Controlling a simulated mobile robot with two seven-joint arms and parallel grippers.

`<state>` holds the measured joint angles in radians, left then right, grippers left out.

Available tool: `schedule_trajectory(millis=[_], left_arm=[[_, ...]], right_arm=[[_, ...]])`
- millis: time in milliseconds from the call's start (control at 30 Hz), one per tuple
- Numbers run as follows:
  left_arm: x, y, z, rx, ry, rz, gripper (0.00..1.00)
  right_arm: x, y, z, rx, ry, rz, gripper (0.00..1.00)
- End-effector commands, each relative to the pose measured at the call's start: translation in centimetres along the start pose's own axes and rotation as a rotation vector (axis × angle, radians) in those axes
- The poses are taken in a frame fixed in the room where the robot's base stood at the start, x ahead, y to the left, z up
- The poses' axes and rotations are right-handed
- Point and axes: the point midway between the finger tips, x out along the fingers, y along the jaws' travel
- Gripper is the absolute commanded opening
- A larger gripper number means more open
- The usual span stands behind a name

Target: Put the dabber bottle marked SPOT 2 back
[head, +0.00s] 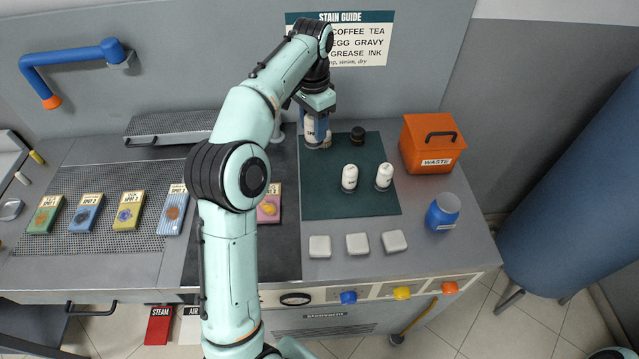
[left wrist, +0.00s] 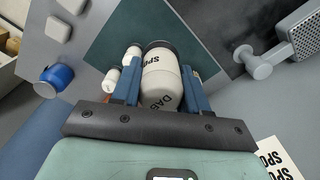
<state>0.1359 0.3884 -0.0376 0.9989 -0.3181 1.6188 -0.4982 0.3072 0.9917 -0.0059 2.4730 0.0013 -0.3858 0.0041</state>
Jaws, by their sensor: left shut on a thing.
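My left gripper (head: 316,122) reaches to the back left corner of the dark green mat (head: 325,200). It is shut on a white dabber bottle (head: 310,132), which also shows between the blue fingers in the left wrist view (left wrist: 161,82). Its label reads "SPO" and "DAB"; the number is not readable. I cannot tell whether its base touches the mat. Two other white bottles stand on the mat, a left one (head: 349,178) and a right one (head: 384,177).
A black round cap (head: 358,134) is on the mat's back edge. An orange WASTE bin (head: 428,150) and a blue jar (head: 442,211) stand to the right. Several white pads (head: 357,243) lie in front. Several coloured cards (head: 130,210) lie on the perforated board at left.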

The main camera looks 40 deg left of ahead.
Motion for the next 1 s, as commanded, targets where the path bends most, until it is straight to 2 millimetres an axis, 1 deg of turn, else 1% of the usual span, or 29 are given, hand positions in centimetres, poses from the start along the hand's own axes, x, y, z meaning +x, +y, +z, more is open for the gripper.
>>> schedule_trajectory(millis=[167, 200, 300, 400, 500, 700, 767, 900, 1000], left_arm=[[4.7, 0.1, 0.3, 0.000, -0.008, 0.004, 0.13], [6.0, 0.1, 0.3, 0.000, -0.009, 0.004, 0.13], [8.9, 0.2, 0.3, 0.001, -0.009, 0.004, 0.13], [11.1, 0.1, 0.3, 0.000, -0.007, 0.004, 0.13], [12.5, 0.1, 0.2, -0.001, -0.004, 0.002, 0.13], [13.8, 0.1, 0.1, 0.000, -0.001, 0.001, 0.13], [14.8, 0.1, 0.2, 0.000, -0.003, 0.002, 0.13], [17.4, 0.1, 0.2, 0.000, -0.004, 0.003, 0.13], [18.6, 0.1, 0.2, 0.000, -0.003, 0.002, 0.13]], right_arm=[[0.4, 0.3, 0.5, 0.002, -0.006, 0.002, 0.43], [0.7, 0.6, 0.9, 0.003, -0.011, 0.003, 0.43], [1.6, 1.2, 1.8, 0.007, -0.022, 0.007, 0.43], [2.2, 1.6, 2.4, 0.010, -0.029, 0.010, 0.43], [2.4, 1.8, 2.6, 0.011, -0.031, 0.011, 0.43], [2.6, 1.9, 2.7, 0.012, -0.033, 0.011, 0.43], [2.8, 2.0, 2.9, 0.012, -0.035, 0.012, 0.43], [3.3, 2.3, 3.3, 0.014, -0.040, 0.014, 0.43], [3.5, 2.4, 3.4, 0.015, -0.041, 0.014, 0.43]])
